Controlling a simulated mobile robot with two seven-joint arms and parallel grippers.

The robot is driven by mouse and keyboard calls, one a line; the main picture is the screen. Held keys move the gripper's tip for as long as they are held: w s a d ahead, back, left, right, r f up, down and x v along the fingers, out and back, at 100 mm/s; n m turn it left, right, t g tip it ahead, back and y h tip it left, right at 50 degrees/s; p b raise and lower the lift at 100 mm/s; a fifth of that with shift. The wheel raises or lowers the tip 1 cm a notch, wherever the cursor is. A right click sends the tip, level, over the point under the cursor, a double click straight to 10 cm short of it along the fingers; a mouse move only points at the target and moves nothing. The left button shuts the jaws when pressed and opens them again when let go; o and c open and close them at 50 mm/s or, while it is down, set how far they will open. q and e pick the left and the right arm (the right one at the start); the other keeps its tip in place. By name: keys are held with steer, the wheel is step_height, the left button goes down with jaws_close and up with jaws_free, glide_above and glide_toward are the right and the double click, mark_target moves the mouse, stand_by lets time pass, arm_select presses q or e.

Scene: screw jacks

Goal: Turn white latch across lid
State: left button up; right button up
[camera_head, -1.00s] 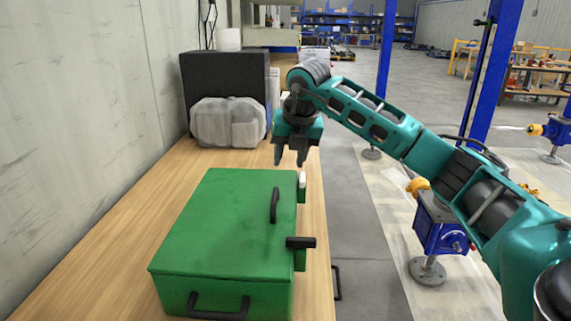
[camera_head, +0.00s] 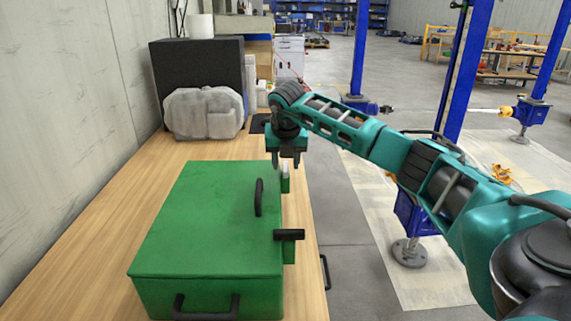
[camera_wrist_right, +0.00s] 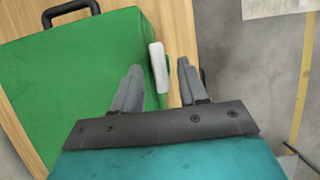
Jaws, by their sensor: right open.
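The green box (camera_head: 215,220) stands on the wooden table with its lid shut. The white latch (camera_head: 285,170) is at the far end of the box's right side; in the wrist view it (camera_wrist_right: 158,67) is upright along the lid's edge. My right gripper (camera_head: 286,160) is open, fingers pointing down, just above the latch. In the wrist view the latch appears between the fingertips of my gripper (camera_wrist_right: 160,70); I cannot tell whether they touch it. A black latch (camera_head: 289,234) juts out sideways nearer the front. My left gripper is not in view.
The lid has a black handle (camera_head: 259,197), and another handle (camera_head: 206,312) is on the front. A grey plastic container (camera_head: 203,113) and a black block (camera_head: 195,65) stand behind. A wall is left; open floor lies right of the table (camera_head: 80,255).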

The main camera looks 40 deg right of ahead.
steer(key=shift+w+d+f, duration=0.1)
steer(key=shift+w+f, duration=0.05)
steer(key=shift+f, duration=0.35)
jaws_close()
